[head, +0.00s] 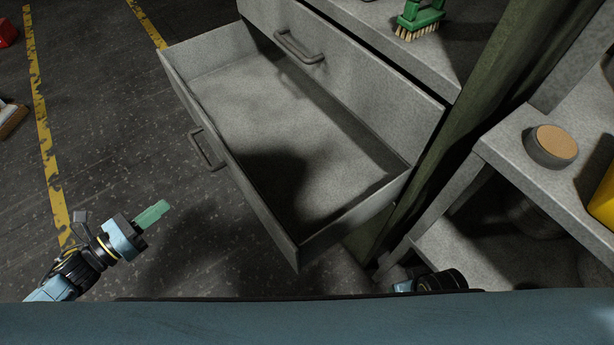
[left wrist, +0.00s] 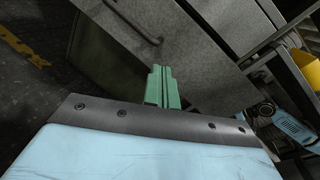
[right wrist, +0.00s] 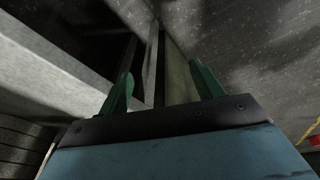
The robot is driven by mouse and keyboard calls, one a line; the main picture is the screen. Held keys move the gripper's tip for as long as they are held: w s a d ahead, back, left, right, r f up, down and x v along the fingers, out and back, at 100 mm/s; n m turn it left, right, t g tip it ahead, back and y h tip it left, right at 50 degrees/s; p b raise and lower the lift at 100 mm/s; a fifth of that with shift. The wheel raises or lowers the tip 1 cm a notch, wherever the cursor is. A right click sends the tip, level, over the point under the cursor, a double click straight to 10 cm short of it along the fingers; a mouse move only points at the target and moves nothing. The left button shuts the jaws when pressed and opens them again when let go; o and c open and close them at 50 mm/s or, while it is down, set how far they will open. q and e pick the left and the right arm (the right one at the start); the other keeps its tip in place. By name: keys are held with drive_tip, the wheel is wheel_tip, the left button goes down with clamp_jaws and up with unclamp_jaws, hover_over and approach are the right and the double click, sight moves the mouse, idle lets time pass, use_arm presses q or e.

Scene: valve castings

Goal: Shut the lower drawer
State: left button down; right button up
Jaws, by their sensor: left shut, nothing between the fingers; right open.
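The lower drawer (head: 285,215) is a grey open box pulled far out of its cabinet, and it looks empty. Its front carries a bar handle (head: 205,150). The drawer front and handle also show in the left wrist view (left wrist: 130,45). My left gripper (head: 153,214) has green fingers, is shut and empty, and is in front of the drawer, apart from it. In the left wrist view the fingers (left wrist: 161,86) are together. My right gripper (right wrist: 160,88) is open and empty in the right wrist view. In the head view only part of the right arm shows at the bottom.
The upper drawer (head: 350,80) is shut. A green brush (head: 418,18) lies on the cabinet top. A grey shelf (head: 530,180) at right holds a round tin with a tan top (head: 553,145) and a yellow object (head: 602,198).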

use_arm(q)
wheel_tip(320, 180, up, 3)
drive_tip(key=s+d+m+g+h+b, duration=0.1)
drive_tip(key=d+m+g+h+b, duration=0.2)
drive_tip(key=m, duration=0.4)
approach(235, 170)
drive_tip(key=shift+m+h, duration=0.3)
drive_tip(key=shift+m, duration=0.1)
drive_tip(key=w+d, duration=0.1)
drive_tip(key=w+d+f, duration=0.1)
drive_tip(key=w+d, duration=0.1)
drive_tip(key=d, duration=0.1)
drive_tip(key=shift+w+d+f, duration=0.1)
drive_tip(key=shift+w+f, duration=0.15)
drive_tip(key=shift+w+d, duration=0.35)
drive_tip(key=shift+d, duration=0.2)
use_arm(e)
wheel_tip(235, 170, up, 7)
drive_tip(key=w+a, duration=0.1)
drive_tip(key=shift+a+t, duration=0.3)
drive_tip(key=shift+a, duration=0.05)
use_arm(q)
drive_tip(key=shift+d, duration=0.1)
use_arm(e)
drive_tip(key=shift+f, duration=0.1)
